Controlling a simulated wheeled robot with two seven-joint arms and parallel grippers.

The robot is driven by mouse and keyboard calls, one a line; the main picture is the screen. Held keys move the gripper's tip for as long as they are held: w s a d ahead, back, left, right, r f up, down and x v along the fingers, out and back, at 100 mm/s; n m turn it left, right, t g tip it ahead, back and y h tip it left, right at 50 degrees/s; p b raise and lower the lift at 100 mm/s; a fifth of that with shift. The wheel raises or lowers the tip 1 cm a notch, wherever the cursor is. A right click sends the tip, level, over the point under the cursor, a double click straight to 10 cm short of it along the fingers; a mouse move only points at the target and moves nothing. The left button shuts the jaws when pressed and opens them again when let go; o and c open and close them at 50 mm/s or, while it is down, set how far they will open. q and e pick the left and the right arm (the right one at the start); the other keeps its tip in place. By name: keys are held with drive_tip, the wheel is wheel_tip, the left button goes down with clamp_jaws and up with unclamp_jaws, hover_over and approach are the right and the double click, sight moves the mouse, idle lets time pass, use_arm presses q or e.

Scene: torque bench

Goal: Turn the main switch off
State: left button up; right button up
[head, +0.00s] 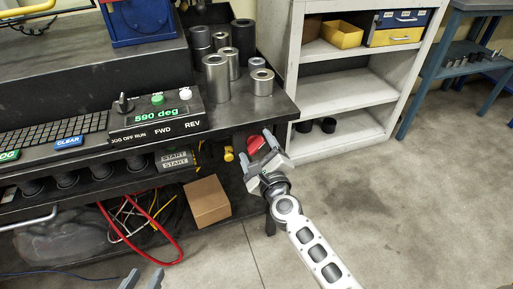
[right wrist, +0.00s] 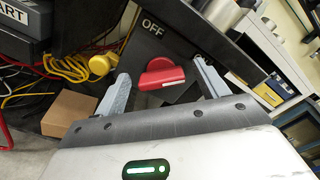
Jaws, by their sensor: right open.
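The main switch is a red rotary handle (head: 254,144) on the dark end panel at the bench's right front corner. In the right wrist view the red handle (right wrist: 162,76) lies nearly level across the picture, with a white OFF label (right wrist: 152,26) above it. My right gripper (head: 257,147) is open, with its fingers on either side of the handle. In the right wrist view a gap shows between the handle and each finger (right wrist: 161,72). My left gripper (head: 142,279) shows only its fingertips at the bottom edge, spread apart and empty.
A yellow knob (right wrist: 100,65) with a yellow cable sits left of the switch; a cardboard box (head: 208,202) is on the lower shelf. A control box (head: 157,118) reading 590 deg and metal cylinders (head: 216,78) stand on the bench. Floor at right is clear.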

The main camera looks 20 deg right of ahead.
drive_tip(key=shift+w, duration=0.3)
use_arm(q)
drive_tip(key=shift+w+r, duration=0.1)
use_arm(e)
drive_tip(key=c, duration=1)
use_arm(q)
drive_tip(key=shift+r, duration=0.15)
